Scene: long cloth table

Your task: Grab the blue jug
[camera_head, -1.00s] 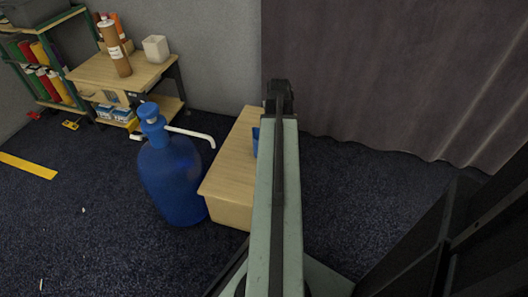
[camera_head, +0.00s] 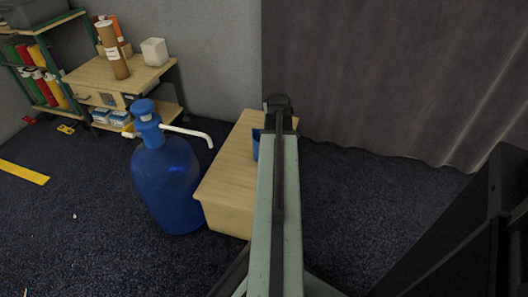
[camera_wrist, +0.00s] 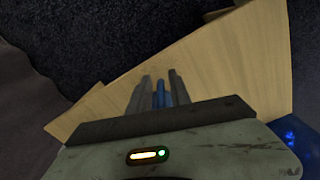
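A large blue jug (camera_head: 167,185) with a blue pump cap and a white spout stands upright on the dark carpet, left of the low wooden table. A smaller blue object (camera_head: 256,143) shows at that table, mostly hidden behind my arm in the head view. In the wrist view, a narrow blue strip (camera_wrist: 160,93) shows between the two fingers of my gripper (camera_wrist: 159,92), over the wooden top. I cannot tell whether the fingers touch it. A shiny blue surface (camera_wrist: 290,132) shows at the wrist view's right edge. The gripper is hidden in the head view.
The low wooden table (camera_head: 232,165) lies under and left of my arm. A workbench (camera_head: 120,72) with a brown tube (camera_head: 113,52) and a white container (camera_head: 154,51) stands behind the large jug. A grey curtain (camera_head: 390,70) hangs at the back right.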

